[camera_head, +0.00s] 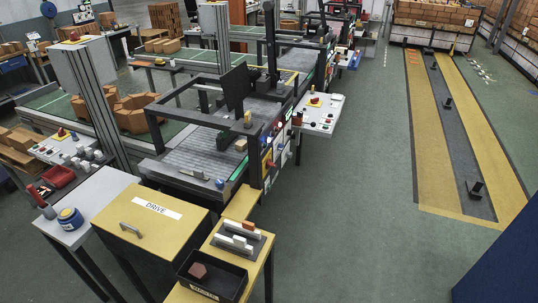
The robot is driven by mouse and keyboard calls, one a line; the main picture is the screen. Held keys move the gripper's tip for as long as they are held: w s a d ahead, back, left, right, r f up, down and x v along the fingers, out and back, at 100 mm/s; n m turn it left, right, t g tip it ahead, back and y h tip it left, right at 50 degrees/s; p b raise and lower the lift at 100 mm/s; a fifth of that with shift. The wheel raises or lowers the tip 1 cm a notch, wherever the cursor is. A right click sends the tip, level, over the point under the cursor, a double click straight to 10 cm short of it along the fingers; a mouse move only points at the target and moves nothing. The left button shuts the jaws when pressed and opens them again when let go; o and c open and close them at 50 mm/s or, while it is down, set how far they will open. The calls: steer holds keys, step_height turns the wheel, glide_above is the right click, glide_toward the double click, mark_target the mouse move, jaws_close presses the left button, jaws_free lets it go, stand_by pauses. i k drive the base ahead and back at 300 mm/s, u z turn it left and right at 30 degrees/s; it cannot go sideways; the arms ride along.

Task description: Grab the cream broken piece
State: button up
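A small cream block (241,145) lies on the grey ribbed bed of the machine in the middle. It is too small to tell whether it is broken. Another small yellowish-cream piece (248,119) shows higher up, against the machine's dark frame. Whitish and orange bar-shaped pieces (238,240) lie on a dark plate on the yellow bench at the front. A reddish-brown piece (198,270) lies in a black tray (222,286) at the bench's front end. My gripper is not in view.
A yellow cabinet marked DRIVE (150,222) stands left of the bench. A grey side table (92,200) holds a blue tin (70,218) and a red-handled tool. Open green floor (350,210) lies right of the machine. A dark blue surface (500,265) fills the lower right corner.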

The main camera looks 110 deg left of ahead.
mark_target(241, 146)
steer(key=u, duration=0.1)
steer(key=i, duration=0.6)
steer(key=z, duration=2.7)
steer(key=k, duration=2.6)
steer(key=z, duration=1.8)
